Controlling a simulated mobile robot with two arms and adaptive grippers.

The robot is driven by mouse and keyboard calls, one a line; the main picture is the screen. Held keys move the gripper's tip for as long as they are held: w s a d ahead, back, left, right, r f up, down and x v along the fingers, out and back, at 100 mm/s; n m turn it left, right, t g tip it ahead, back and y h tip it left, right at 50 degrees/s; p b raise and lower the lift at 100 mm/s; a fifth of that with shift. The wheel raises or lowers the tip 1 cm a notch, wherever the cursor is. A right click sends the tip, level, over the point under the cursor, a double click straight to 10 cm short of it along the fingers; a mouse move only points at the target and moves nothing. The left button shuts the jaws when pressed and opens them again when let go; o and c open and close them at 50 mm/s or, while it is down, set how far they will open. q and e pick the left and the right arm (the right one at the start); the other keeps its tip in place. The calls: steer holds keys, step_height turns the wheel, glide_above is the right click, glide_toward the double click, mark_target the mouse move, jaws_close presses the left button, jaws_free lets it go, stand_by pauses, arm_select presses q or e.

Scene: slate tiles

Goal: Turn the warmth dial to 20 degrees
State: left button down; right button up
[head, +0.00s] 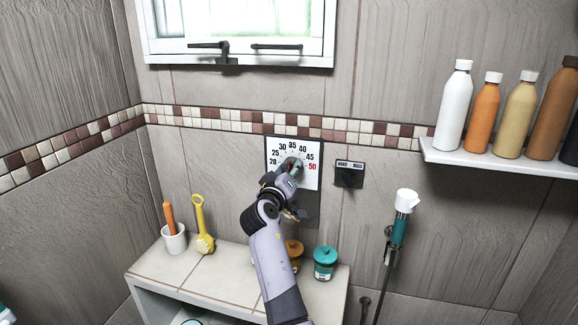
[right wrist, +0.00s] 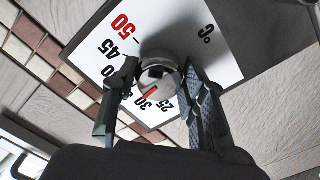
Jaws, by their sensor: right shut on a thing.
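The warmth dial is a white plate (head: 312,180) on the tiled wall, with numbers from 20 to a red 50. Its round grey knob (right wrist: 158,72) sits between the two fingers of my right gripper (right wrist: 160,68), which is shut on it. A red mark on the knob points close to the 30 in the right wrist view. In the head view my right gripper (head: 287,174) covers much of the knob and the lower part of the plate. My left gripper is not in view.
A smaller black switch (head: 349,174) is right of the dial. A hand shower (head: 399,228) hangs further right, below a shelf (head: 490,161) of bottles. A tiled ledge (head: 215,268) below holds a white cup (head: 174,241), a yellow brush (head: 204,240) and a teal jar (head: 325,263).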

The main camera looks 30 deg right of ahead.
steer(key=n+p, duration=0.1)
steer(key=n, duration=0.2)
steer(key=shift+r+n+p, duration=0.3)
steer(key=shift+n+p, duration=0.05)
steer(key=shift+n, duration=0.05)
steer(key=n+p, duration=0.2)
steer(key=n, duration=0.2)
steer(key=shift+r+p, duration=0.1)
steer(key=shift+p, duration=0.3)
steer(key=n+p, duration=0.3)
steer(key=n, duration=0.2)
steer(key=shift+r+n+p, duration=0.1)
steer(key=shift+n+p, duration=1.25)
steer(key=shift+n, duration=0.45)
steer(key=o, duration=1.2)
steer(key=shift+f, duration=0.2)
steer(key=shift+c, duration=0.2)
